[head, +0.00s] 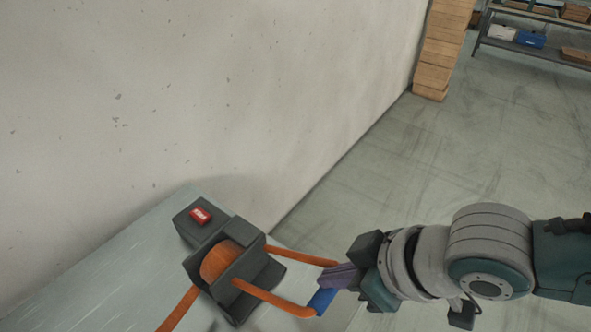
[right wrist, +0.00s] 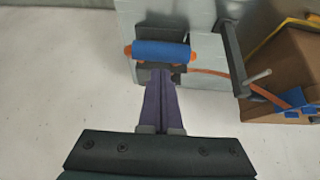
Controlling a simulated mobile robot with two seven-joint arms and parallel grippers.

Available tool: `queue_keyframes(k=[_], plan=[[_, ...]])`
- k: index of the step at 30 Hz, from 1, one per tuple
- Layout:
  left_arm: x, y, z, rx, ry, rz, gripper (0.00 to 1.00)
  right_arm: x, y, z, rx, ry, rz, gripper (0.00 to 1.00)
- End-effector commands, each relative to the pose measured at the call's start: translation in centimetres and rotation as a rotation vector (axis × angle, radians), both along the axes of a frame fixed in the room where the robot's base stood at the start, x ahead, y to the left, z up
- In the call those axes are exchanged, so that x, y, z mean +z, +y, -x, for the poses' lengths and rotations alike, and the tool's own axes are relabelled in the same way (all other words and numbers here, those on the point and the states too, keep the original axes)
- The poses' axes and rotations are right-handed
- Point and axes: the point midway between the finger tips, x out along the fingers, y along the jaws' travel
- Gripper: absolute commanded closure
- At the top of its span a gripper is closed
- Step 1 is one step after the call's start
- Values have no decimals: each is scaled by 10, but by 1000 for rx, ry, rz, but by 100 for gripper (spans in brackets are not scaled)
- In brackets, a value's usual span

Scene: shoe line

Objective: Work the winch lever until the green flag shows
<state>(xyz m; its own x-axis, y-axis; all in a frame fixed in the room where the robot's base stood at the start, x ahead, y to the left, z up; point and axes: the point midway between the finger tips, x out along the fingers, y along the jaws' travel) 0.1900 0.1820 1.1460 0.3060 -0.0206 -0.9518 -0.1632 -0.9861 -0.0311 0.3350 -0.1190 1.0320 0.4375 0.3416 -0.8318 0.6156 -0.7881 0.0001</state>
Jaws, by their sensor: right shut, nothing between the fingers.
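The winch (head: 232,262) is a dark grey block with an orange drum, standing on a pale table. Its lever (head: 278,300) has two orange arms that reach right to a blue grip (head: 322,300). A red flag (head: 200,215) shows on the winch's box; no green shows. My right gripper (head: 335,277) is shut and empty, its purple fingers at the blue grip. In the right wrist view the blue grip (right wrist: 161,51) lies across, just beyond the fingertips (right wrist: 160,75); I cannot tell whether they touch. My left gripper is not in view.
The pale table (head: 95,275) stands against a concrete wall (head: 200,90). An orange strap (head: 178,310) runs from the winch toward the front. In the right wrist view a brown box (right wrist: 290,75) is at the right. The floor (head: 450,150) is clear.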

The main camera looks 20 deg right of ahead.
Motion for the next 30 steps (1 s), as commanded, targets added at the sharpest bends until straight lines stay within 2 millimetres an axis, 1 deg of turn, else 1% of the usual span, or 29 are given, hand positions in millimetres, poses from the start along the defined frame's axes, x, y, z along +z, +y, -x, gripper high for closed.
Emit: queue_keyframes(k=[4, 14, 19, 23, 30], plan=[[-1, 1, 0, -3, 0, -4, 31, -6, -1, 1, 0, 0, 0, 100], [-1, 2, 0, -6, 0, -7, 31, -7, -1, 1, -1, 0, -1, 100], [-9, 2, 0, -5, 0, -7, 31, -14, -3, 4, -1, -17, -14, 100], [-23, 2, 0, -5, 0, -7, 31, -27, -8, 10, -2, -54, -44, 100], [-66, 1, 0, -2, 0, -3, 31, -65, -15, 19, -3, -182, -143, 100]])
